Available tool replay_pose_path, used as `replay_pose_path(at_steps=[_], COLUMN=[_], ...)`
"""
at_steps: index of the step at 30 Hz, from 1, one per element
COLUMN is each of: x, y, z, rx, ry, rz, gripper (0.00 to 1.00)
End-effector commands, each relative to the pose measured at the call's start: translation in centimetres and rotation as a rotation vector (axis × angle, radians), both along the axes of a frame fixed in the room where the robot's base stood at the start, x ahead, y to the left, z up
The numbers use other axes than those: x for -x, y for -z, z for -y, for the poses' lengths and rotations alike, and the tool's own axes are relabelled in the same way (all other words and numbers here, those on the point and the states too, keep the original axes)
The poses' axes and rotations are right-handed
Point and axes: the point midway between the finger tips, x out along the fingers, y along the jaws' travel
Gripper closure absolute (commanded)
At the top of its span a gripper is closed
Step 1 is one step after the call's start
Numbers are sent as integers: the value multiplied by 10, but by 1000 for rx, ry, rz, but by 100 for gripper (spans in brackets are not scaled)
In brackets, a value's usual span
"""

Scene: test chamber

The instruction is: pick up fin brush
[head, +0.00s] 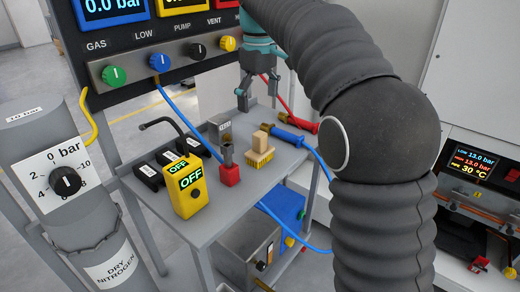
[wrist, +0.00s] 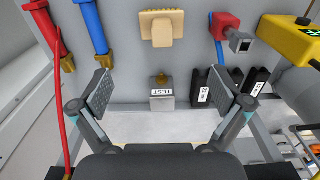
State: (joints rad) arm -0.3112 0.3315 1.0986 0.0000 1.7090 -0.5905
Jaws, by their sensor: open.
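The fin brush (head: 260,155) stands on the grey cart top, with a pale wooden grip above a yellow bristle base. In the wrist view the brush (wrist: 162,28) is at the top centre, beyond my fingertips. My gripper (head: 258,94) is open and empty above the back part of the cart, apart from the brush. In the wrist view its two fingers (wrist: 162,92) are spread wide, with a grey block marked TEST (wrist: 162,97) in view between them. The brush's underside is hidden.
A red-based metal tool (head: 230,172) and a yellow OFF meter (head: 187,187) stand left of the brush on the cart top (head: 225,208). Blue and red hoses (head: 289,138) lie close on its right. Black labelled blocks (head: 150,177) are at the left.

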Motion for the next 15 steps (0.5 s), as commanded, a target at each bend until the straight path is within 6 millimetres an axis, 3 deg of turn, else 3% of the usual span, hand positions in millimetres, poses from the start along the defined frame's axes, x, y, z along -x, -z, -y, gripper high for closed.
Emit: replay_pose_path(at_steps=[15], x=[0], y=[77], z=[-1], rx=[1], ry=[-7], rz=[-5], gripper=[0])
